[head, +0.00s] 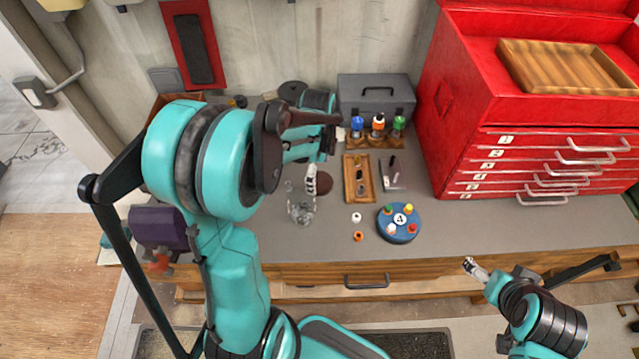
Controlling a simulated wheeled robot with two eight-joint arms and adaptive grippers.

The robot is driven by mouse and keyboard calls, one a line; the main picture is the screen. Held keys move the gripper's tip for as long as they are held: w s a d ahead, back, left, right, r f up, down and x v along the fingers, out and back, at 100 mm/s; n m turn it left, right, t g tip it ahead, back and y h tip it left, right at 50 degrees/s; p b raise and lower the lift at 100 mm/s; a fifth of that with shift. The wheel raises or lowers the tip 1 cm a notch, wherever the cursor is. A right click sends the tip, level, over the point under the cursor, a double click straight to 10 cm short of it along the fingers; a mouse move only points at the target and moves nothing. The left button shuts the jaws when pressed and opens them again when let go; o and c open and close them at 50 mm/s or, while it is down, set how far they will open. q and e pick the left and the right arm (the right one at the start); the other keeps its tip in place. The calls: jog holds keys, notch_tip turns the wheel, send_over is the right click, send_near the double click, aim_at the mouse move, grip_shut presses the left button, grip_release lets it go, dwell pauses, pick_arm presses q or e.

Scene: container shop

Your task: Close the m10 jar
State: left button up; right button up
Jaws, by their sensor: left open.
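A clear glass jar (302,212), which may be the m10 jar, stands on the grey worktop left of the middle. I cannot read any label or tell whether its mouth is covered. A dark brown round disc (324,183) lies just behind it and may be a lid. My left gripper (311,186) points down beside the disc, just behind the jar in the picture. It is open and nothing shows in it; its arm hides part of the worktop. My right gripper (474,268) is in front of the worktop's edge, far from the jar; its fingers are too small to read.
A blue turntable marked 4 (399,224) with coloured pegs stands right of the jar. A white ring (356,217) and an orange ring (358,237) lie between. Behind are a wooden tray (348,180), bottles (378,124), a grey toolbox (374,99) and a red drawer cabinet (460,95).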

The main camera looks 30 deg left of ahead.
pick_arm(q)
notch_tip(320, 180, down, 2)
jog(key=shift+f, duration=0.15)
jog(key=c, duration=0.9)
jog(key=shift+o, duration=0.2)
jog(key=shift+r, duration=0.5)
jog(key=r, duration=0.2)
jog(key=d+r+p, duration=0.1)
jog(key=r, duration=0.1)
jog(key=shift+s, duration=0.1)
jog(key=s+d+r+p, duration=0.2)
jog(key=d+r, duration=0.4)
jog(key=d, duration=0.4)
jog(key=shift+s+d, duration=0.2)
jog(key=shift+s, duration=0.05)
